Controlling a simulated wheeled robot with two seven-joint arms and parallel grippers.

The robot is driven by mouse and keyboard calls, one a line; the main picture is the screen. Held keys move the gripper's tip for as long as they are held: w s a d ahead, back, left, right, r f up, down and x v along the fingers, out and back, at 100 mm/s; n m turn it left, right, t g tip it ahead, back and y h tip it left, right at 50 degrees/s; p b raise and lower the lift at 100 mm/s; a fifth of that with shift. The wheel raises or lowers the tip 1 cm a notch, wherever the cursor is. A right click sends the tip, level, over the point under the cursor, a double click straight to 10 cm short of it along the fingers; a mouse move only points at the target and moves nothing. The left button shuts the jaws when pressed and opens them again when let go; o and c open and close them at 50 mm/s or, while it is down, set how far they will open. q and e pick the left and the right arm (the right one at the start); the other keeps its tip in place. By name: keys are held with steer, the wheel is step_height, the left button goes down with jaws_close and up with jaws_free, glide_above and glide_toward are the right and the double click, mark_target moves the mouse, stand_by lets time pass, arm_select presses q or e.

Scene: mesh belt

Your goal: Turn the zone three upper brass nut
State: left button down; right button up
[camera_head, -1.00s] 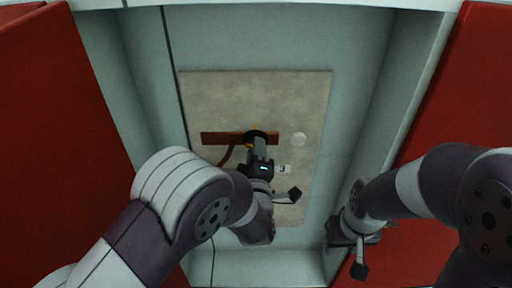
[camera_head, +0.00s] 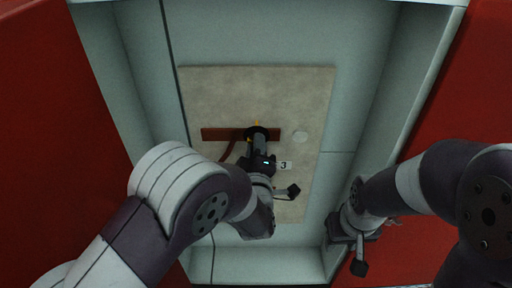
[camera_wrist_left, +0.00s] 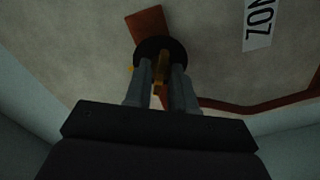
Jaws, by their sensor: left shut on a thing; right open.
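The brass nut (camera_wrist_left: 161,68) shows in the left wrist view between the two grey fingers of my left gripper (camera_wrist_left: 160,85), which is shut on it. A round black disc (camera_wrist_left: 147,48) lies behind the fingertips. In the head view my left gripper (camera_head: 258,143) reaches to the copper-brown bar on the panel, and a small yellow bit (camera_head: 257,124) shows above the black disc. Most of the nut is hidden by the fingers. My right gripper (camera_head: 344,233) hangs at the right side of the recess, away from the panel, open and largely hidden by its wrist.
Pale recess walls (camera_head: 385,100) stand close on both sides, with red surfaces (camera_head: 50,130) outside.

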arm_select(q)
steer(key=shift+f+m+b, duration=0.2)
steer(key=shift+m+b, duration=0.45)
steer(key=shift+m, duration=5.15)
steer(key=c, duration=1.2)
jaws_free()
steer(key=shift+s, duration=0.1)
steer(key=shift+c, duration=0.2)
steer(key=shift+r, duration=0.1)
